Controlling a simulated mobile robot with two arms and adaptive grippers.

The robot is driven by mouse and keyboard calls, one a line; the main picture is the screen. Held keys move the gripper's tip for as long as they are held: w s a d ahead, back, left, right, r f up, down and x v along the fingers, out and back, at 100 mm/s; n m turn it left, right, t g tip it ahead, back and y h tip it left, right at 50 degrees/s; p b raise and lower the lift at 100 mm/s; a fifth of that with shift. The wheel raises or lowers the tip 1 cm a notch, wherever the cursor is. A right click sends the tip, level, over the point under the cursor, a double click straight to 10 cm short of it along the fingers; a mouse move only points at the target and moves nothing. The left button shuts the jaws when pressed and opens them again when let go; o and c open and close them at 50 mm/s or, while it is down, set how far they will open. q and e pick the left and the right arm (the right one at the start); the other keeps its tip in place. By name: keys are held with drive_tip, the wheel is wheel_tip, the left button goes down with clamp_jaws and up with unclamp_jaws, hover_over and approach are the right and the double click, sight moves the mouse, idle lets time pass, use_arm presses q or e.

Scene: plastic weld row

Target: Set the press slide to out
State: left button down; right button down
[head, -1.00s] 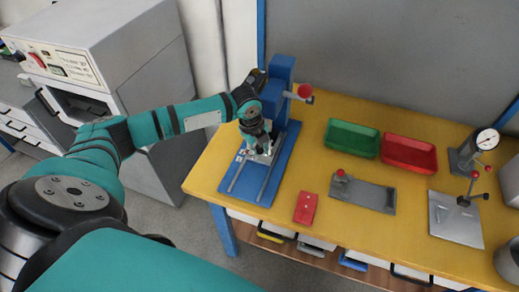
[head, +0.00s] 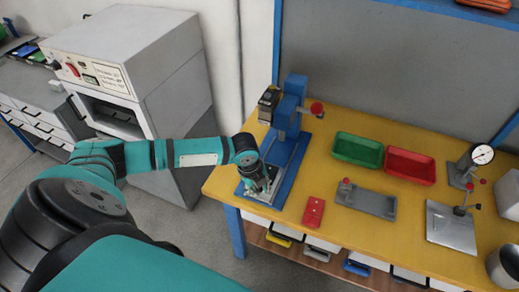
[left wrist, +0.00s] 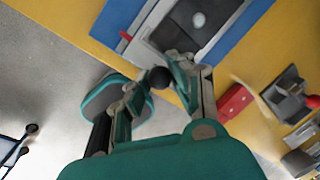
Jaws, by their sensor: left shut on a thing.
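The blue press (head: 292,108) stands at the left end of the yellow bench, with a red-knobbed lever on its right. Its grey slide (head: 260,196) lies at the front end of the blue base, out in front of the press column. The slide also shows in the left wrist view (left wrist: 216,18), with a dark plate and a pale round spot on it. My left gripper (head: 262,187) is over the slide's front end. In the left wrist view its fingers (left wrist: 160,78) are closed around a black ball knob at the slide's front. My right gripper is not in view.
A red block (head: 314,211) and a grey fixture (head: 366,200) lie right of the press. Green (head: 358,150) and red (head: 410,166) trays stand behind them. A dial gauge (head: 482,155) is at the far right. A grey oven cabinet (head: 150,70) stands at the left.

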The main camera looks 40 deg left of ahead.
use_arm(q)
drive_tip(key=c, duration=1.3)
unclamp_jaws()
drive_tip(key=shift+s+d+f, duration=0.1)
drive_tip(key=shift+s, duration=0.25)
drive_tip(key=shift+o, duration=1)
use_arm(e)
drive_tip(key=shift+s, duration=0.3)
use_arm(q)
drive_tip(key=shift+w, duration=0.1)
drive_tip(key=shift+r, duration=0.35)
wheel_tip(320, 180, up, 11)
drive_tip(key=s, duration=0.2)
drive_tip(key=shift+s+a, duration=0.15)
drive_tip(key=shift+a, duration=0.3)
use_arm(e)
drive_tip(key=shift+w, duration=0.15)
use_arm(q)
drive_tip(key=shift+r, duration=0.1)
